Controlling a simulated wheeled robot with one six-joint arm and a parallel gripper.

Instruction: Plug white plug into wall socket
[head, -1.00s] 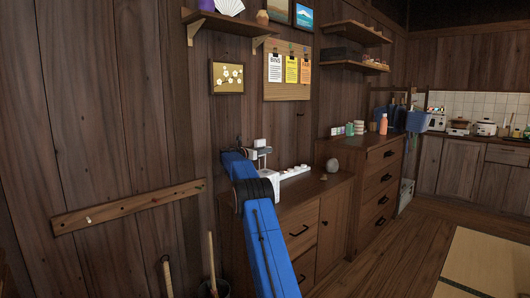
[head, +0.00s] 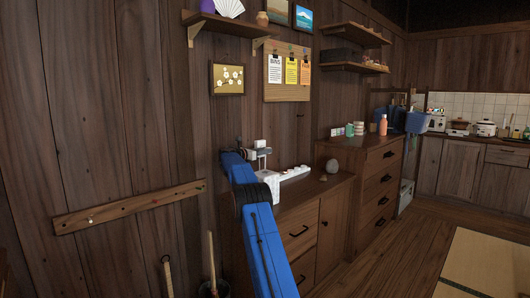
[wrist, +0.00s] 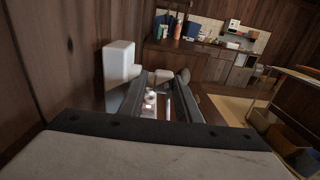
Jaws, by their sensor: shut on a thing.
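In the wrist view a white box (wrist: 118,62), which looks like the wall socket, stands out from the wood wall just left of my gripper's left finger. In the head view a small white piece (head: 260,144) shows at the wall beside my gripper (head: 262,154). In the wrist view my gripper (wrist: 163,82) is shut on a pale piece (wrist: 164,75), likely the white plug, which is mostly hidden by the fingers. I cannot tell whether the plug touches the socket.
A taller drawer chest (head: 372,176) stands to the right. A peg rail (head: 140,208) is on the wall at left.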

